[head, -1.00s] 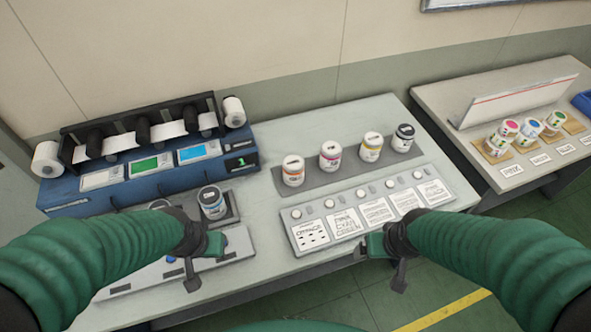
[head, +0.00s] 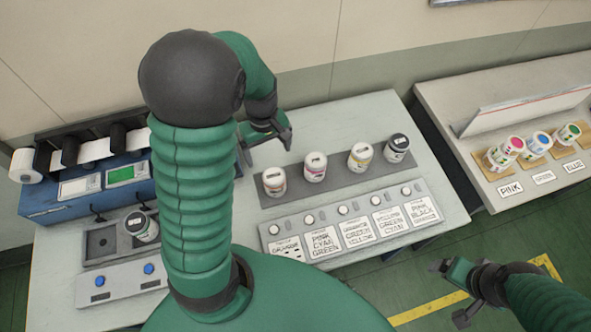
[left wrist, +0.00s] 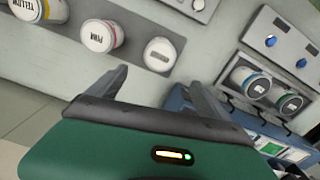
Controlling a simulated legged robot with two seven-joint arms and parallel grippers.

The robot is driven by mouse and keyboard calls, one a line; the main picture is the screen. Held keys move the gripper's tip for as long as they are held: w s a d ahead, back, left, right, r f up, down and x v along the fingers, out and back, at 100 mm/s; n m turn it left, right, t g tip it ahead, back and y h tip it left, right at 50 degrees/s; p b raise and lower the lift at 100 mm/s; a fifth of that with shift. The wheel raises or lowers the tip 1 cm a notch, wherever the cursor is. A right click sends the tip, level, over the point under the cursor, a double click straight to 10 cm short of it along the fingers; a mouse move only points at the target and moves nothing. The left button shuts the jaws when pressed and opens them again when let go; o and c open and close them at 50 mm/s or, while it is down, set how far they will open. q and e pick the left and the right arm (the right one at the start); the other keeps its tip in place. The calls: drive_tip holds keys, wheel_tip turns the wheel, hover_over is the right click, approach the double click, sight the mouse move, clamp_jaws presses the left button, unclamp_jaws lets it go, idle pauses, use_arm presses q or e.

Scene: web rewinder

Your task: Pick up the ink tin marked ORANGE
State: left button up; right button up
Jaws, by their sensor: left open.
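Four ink tins stand in a row on a dark mat (head: 338,177). The leftmost (head: 274,182) has a pale lid and a faint warm-coloured band; its lid mark is unreadable, so I cannot confirm it says ORANGE. It also shows in the left wrist view (left wrist: 160,54), beside the tins lettered PINK (left wrist: 98,36) and YELLOW (left wrist: 32,10). My left gripper (head: 266,148) is open and empty, behind and above the leftmost tin. In its wrist view that tin lies just beyond the fingers (left wrist: 157,90). My right gripper (head: 448,292) looks open and empty, over the floor.
A button panel (head: 266,236) with white cards lies in front of the mat. A tray (head: 84,263) with another tin (head: 142,226) is at left, near the blue machine (head: 40,208). A side table (head: 450,110) holds more tins at right.

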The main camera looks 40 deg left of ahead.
use_arm(q)
hover_over(275, 181)
drive_tip(key=a, duration=0.2)
wheel_tip(275, 181, down, 6)
drive_tip(key=shift+w+f, duration=0.1)
drive_tip(key=shift+f, duration=0.15)
drive_tip(key=f, duration=0.6)
drive_tip(key=w+f, duration=0.1)
drive_tip(key=f, duration=0.2)
drive_tip(key=shift+d, duration=0.15)
drive_tip(key=shift+w+f, duration=0.15)
drive_tip(key=shift+f, duration=0.05)
drive_tip(key=shift+d+r, duration=0.1)
drive_tip(key=shift+d, duration=0.05)
drive_tip(key=c, duration=0.7)
clamp_jaws()
